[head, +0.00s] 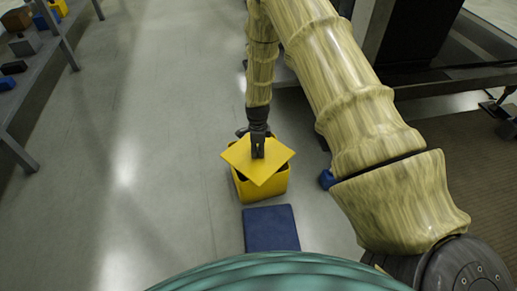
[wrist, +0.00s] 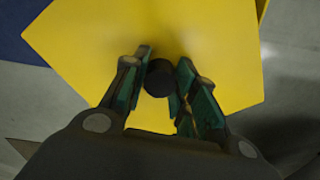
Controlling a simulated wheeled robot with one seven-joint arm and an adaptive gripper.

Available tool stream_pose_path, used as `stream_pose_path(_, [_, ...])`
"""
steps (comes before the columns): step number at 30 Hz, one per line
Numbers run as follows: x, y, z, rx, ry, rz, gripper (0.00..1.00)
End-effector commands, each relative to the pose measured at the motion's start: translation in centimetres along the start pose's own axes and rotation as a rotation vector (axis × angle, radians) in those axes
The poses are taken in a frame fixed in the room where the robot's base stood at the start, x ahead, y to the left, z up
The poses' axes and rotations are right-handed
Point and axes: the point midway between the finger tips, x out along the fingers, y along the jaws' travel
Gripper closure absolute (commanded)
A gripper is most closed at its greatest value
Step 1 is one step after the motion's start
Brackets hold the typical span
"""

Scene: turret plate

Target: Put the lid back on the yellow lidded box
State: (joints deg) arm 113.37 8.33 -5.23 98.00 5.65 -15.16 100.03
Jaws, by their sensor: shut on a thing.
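The yellow lid (head: 245,163) is a flat square plate, seen in the head view at the middle of the floor. It lies over the opening of the yellow box (head: 265,190) and is turned so that its corners do not line up with the box's. Dark gaps show at the box's rim. Whether the lid touches the rim, I cannot tell. My gripper (head: 258,155) is above the lid, shut on its dark round knob (wrist: 158,78). In the wrist view the lid (wrist: 85,40) fills much of the picture, with the gripper fingers (wrist: 160,85) on both sides of the knob.
A dark blue flat square (head: 271,228) lies on the floor just in front of the box. A small blue object (head: 327,179) is to the right, partly behind my arm. A shelf (head: 45,60) with several blocks stands at the left. Grey floor left of the box is clear.

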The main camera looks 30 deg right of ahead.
Motion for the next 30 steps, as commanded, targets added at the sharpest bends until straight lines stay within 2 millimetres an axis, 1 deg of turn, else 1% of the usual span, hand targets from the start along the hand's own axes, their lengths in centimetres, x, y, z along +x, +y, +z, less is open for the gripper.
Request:
stream_pose_path(14, [-0.01,-0.02,0.00,0.001,0.000,0.000,1.00])
stream_pose_path(15, [-0.01,-0.02,0.00,0.001,0.000,0.000,0.70])
stream_pose_path(19, [-0.01,-0.02,0.00,0.001,0.000,0.000,0.47])
stream_pose_path(26, [0.01,0.00,-0.01,0.001,0.000,0.000,0.47])
stream_pose_path(30, [0.04,0.02,-0.02,0.001,0.000,0.000,0.25])
